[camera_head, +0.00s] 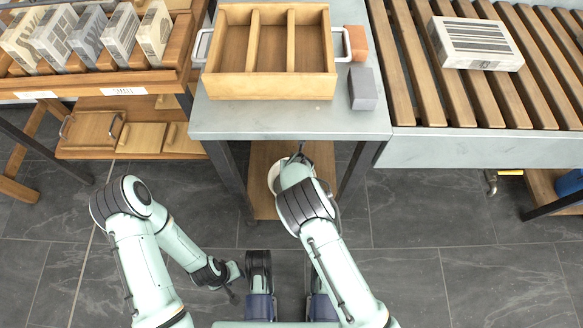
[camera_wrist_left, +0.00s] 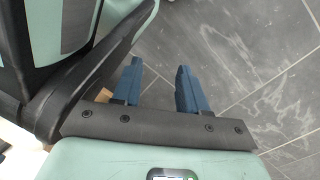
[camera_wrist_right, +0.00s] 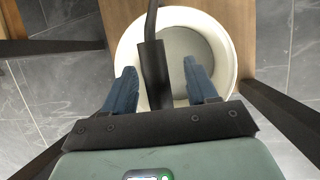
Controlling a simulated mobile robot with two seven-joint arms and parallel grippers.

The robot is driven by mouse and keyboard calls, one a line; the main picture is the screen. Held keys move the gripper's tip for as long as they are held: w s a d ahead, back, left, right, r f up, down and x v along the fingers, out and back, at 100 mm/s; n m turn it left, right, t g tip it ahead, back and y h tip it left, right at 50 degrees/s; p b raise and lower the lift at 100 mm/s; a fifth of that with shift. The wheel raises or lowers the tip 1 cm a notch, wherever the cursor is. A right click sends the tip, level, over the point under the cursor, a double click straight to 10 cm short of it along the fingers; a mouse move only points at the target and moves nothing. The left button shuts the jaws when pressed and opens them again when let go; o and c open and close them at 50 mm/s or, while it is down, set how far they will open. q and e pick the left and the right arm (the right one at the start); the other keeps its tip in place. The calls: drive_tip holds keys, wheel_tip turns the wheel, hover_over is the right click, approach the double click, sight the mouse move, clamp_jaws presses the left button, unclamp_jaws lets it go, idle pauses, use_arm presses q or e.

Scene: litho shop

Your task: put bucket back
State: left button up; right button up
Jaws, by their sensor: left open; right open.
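A white round bucket (camera_head: 274,176) stands on the wooden lower shelf (camera_head: 262,205) under the metal table, mostly hidden by my right arm in the head view. The right wrist view shows its open top and pale inside (camera_wrist_right: 195,45). My right gripper (camera_wrist_right: 160,85) is open over the bucket, its fingers apart. A dark upright bar with a thick grip (camera_wrist_right: 153,75) lies between the fingers in that view; I cannot tell whether it touches them. My left gripper (camera_wrist_left: 160,85) is open and empty above the floor, far from the bucket.
The metal table (camera_head: 290,120) carries a wooden compartment tray (camera_head: 270,88), an orange block (camera_head: 357,43) and a grey block (camera_head: 362,88). Dark table legs flank the shelf. A roller conveyor (camera_head: 480,100) with a box (camera_head: 477,45) stands right, a wooden rack (camera_head: 130,82) left. Floor in front is clear.

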drive_tip(key=p+v, duration=0.2)
drive_tip(key=v, duration=0.4)
drive_tip(key=p+v, duration=0.3)
drive_tip(key=v, duration=0.3)
drive_tip(key=shift+w+r, duration=0.15)
drive_tip(key=shift+r, duration=0.2)
use_arm(q)
drive_tip(key=w+d+r+t, duration=0.1)
drive_tip(key=w+r+t, duration=0.2)
drive_tip(key=w+r, duration=0.5)
drive_tip(key=shift+d+m, duration=0.3)
use_arm(e)
drive_tip(key=shift+s+r, duration=0.25)
drive_tip(key=shift+r, duration=0.2)
use_arm(q)
drive_tip(key=shift+w+r, duration=0.1)
